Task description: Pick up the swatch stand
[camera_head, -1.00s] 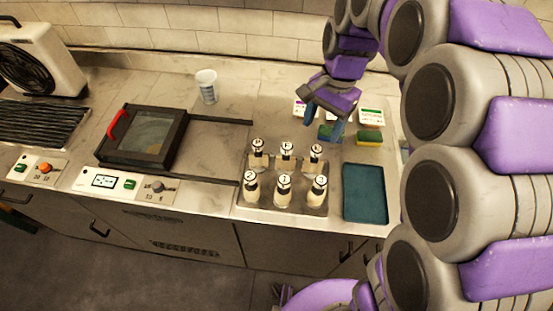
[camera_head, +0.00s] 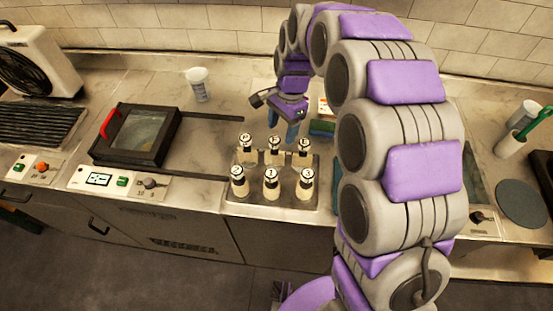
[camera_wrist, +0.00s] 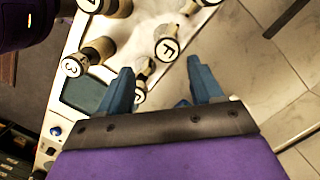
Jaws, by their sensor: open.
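My gripper (camera_head: 284,124) is open and empty, with blue fingers pointing down just behind the back row of bottles. In the wrist view my gripper (camera_wrist: 158,66) has its fingers spread, with a bottle cap marked F (camera_wrist: 166,49) beyond the gap. I cannot clearly make out a swatch stand. A white card with a coloured mark (camera_head: 324,106) stands at the back, right of the gripper, partly hidden by my arm; it may be part of it.
Lettered and numbered bottles (camera_head: 271,186) stand in two rows on a metal tray (camera_head: 240,207). Green blocks (camera_head: 322,127) lie right of the gripper. A round dark pad (camera_head: 522,204) lies far right.

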